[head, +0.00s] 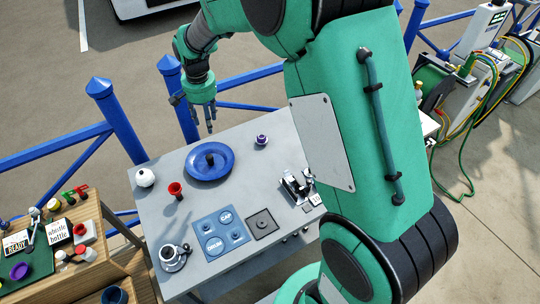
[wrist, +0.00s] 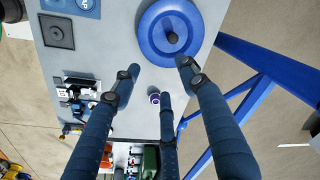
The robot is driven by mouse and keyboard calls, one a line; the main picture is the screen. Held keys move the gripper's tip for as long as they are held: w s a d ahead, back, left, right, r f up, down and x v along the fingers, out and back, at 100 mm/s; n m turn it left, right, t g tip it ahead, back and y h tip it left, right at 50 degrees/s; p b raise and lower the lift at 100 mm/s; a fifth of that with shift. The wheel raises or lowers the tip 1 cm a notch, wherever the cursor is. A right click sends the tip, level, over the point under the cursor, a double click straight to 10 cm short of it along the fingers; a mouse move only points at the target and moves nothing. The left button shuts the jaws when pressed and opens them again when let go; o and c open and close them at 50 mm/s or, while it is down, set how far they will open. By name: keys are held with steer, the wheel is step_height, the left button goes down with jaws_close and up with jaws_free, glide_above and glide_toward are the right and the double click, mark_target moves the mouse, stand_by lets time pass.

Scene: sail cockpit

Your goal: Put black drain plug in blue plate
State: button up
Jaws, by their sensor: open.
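The blue plate (head: 190,172) lies on the grey table, and it also shows in the wrist view (wrist: 149,42). A small dark upright object (head: 210,159) that looks like the black drain plug stands in the middle of the plate. It also shows in the wrist view (wrist: 172,38), apart from my fingers. My gripper (head: 208,124) is open and empty, above the table's back edge and behind the plate. In the wrist view its fingers (wrist: 158,72) are spread, with nothing between them.
A small purple and white object (head: 262,140) stands right of the plate. A red cup (head: 176,189) and a white round item (head: 145,177) are at left. A blue panel (head: 220,233), a black square piece (head: 262,224) and a metal device (head: 298,187) are nearer. Blue railing (head: 122,125) runs behind the table.

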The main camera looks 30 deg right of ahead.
steer(key=s+d+r+n+t, duration=0.2)
steer(key=s+r+n, duration=0.1)
steer(key=s+r, duration=1.4)
steer(key=s+d+n+t, duration=0.1)
steer(key=s+n, duration=0.3)
steer(key=s, duration=1.7)
steer(key=shift+s+r+t, duration=0.2)
steer(key=shift+r+t, duration=0.25)
steer(key=shift+t, duration=0.25)
steer(key=shift+d+f, duration=0.1)
step_height(320, 180, down, 4)
steer(key=b, duration=0.4)
